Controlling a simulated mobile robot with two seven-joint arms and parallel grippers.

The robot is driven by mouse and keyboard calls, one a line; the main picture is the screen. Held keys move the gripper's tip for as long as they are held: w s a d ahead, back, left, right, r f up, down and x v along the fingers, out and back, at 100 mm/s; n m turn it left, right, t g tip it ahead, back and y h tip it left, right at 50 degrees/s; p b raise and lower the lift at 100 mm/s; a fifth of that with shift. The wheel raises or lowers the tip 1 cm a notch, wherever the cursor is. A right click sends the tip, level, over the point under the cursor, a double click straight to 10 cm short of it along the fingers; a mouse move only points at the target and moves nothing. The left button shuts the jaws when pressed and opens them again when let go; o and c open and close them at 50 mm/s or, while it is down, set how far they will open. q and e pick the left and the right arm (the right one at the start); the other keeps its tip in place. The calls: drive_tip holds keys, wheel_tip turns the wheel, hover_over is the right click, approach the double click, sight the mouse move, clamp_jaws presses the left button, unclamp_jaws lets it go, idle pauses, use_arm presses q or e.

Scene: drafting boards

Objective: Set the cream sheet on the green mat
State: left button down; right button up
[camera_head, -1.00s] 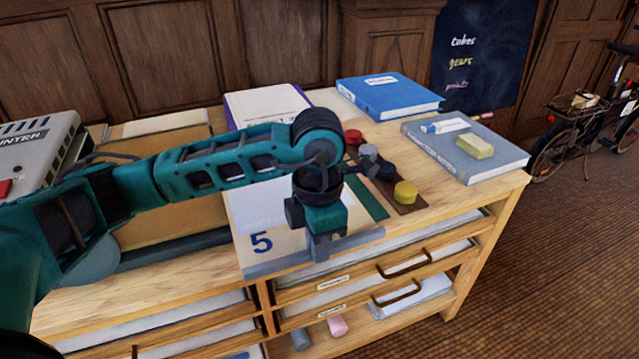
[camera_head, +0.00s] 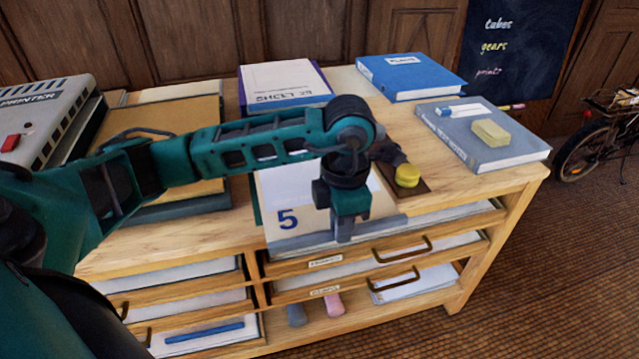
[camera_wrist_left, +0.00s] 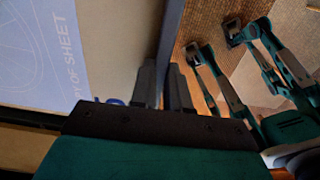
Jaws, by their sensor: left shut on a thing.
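The cream sheet (camera_head: 285,190), marked with a blue 5, lies over the front middle of the desk, partly behind my arm. My left gripper (camera_head: 342,232) is shut on its front edge, near the right side. In the left wrist view the sheet (camera_wrist_left: 125,45) shows a pale blue printed patch, and the fingers (camera_wrist_left: 165,88) straddle its edge. A thin strip of the green mat (camera_head: 257,205) shows along the sheet's left side; the rest is covered. I cannot tell whether the sheet touches the mat. My right gripper is not identifiable.
A brown tray (camera_head: 412,187) with a yellow knob sits close to the sheet's right. Behind are a white pad (camera_head: 285,82) and a blue book (camera_head: 410,76). A grey book (camera_head: 485,150) carries an eraser. A printer (camera_head: 45,115) and tan board (camera_head: 185,115) stand left.

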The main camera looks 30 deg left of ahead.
sight(315, 172)
use_arm(q)
drive_tip(key=w+a, duration=0.8)
drive_tip(key=a, duration=0.1)
drive_tip(key=shift+b, duration=0.3)
wheel_tip(315, 172, down, 4)
drive_tip(key=shift+r, duration=0.25)
drive_tip(key=c, duration=1.6)
unclamp_jaws()
drive_tip(key=shift+f+b, duration=0.1)
drive_tip(key=shift+b, duration=0.2)
drive_tip(key=o, duration=0.5)
drive_tip(key=shift+s, duration=0.1)
